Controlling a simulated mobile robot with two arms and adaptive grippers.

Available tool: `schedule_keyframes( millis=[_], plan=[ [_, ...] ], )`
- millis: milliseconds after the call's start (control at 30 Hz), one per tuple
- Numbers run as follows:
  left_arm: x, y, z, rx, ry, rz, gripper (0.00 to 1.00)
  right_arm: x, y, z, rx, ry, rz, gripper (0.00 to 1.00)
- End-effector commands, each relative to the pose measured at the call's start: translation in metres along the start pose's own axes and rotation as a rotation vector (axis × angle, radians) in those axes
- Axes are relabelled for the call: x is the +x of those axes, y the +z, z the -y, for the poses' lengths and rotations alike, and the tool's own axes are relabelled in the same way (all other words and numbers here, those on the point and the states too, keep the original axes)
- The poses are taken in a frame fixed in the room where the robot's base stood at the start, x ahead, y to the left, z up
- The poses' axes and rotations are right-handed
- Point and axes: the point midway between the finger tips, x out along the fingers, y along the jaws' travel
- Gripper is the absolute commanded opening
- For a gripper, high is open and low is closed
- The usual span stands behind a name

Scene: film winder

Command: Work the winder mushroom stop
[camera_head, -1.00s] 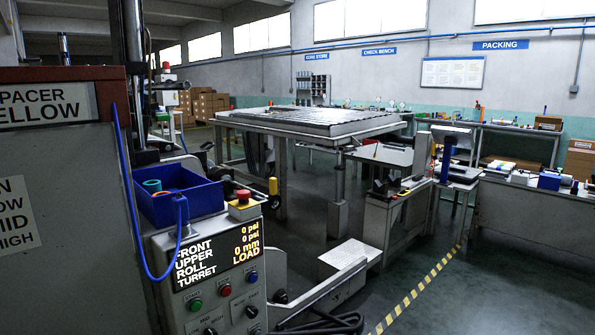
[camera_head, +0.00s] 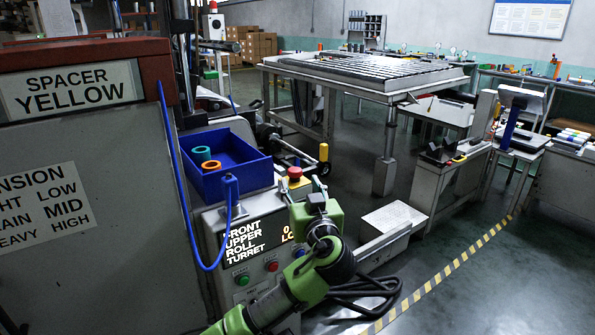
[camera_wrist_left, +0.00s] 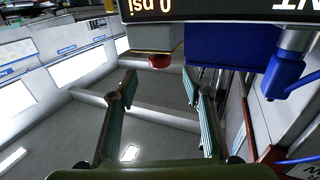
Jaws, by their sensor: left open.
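The red mushroom stop (camera_head: 295,173) sits on a yellow collar on top of the grey winder control box (camera_head: 212,222). In the left wrist view, which is upside down, the red mushroom stop (camera_wrist_left: 160,62) shows between and beyond the fingertips, apart from them. My left gripper (camera_wrist_left: 160,84) is open and empty, its two fingers spread. In the head view my green left arm reaches up from the bottom, and my left gripper (camera_head: 317,203) is in front of the box's right side, just below the stop. Its fingers are hard to make out there. My right gripper is not in view.
A blue bin (camera_head: 232,172) with teal and orange rings stands left of the stop. A blue cable (camera_head: 184,185) loops beside it. The display (camera_head: 250,240) is partly hidden by my arm. A grey cabinet (camera_head: 100,255) fills the left; a roller table (camera_head: 365,72) stands behind.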

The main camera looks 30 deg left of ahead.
Motion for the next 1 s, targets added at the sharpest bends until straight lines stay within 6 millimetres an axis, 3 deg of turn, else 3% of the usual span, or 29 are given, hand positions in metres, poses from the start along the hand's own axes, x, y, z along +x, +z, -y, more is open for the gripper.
schedule_keyframes(
  millis=[100,333,500,800,1000],
  plan=[
    [0.027,-0.001,0.001,0.003,-0.003,-0.002,0.45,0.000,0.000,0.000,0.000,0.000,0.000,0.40],
    [0.064,0.000,0.000,0.002,-0.001,0.000,0.45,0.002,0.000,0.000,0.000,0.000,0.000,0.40],
    [0.076,0.001,0.000,0.003,0.000,0.001,0.45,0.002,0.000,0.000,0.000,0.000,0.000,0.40],
    [0.078,0.001,-0.001,0.001,0.002,0.001,0.45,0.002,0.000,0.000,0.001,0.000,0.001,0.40],
    [0.078,0.001,-0.001,0.002,0.001,0.002,0.00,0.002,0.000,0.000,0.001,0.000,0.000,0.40]
  ],
)
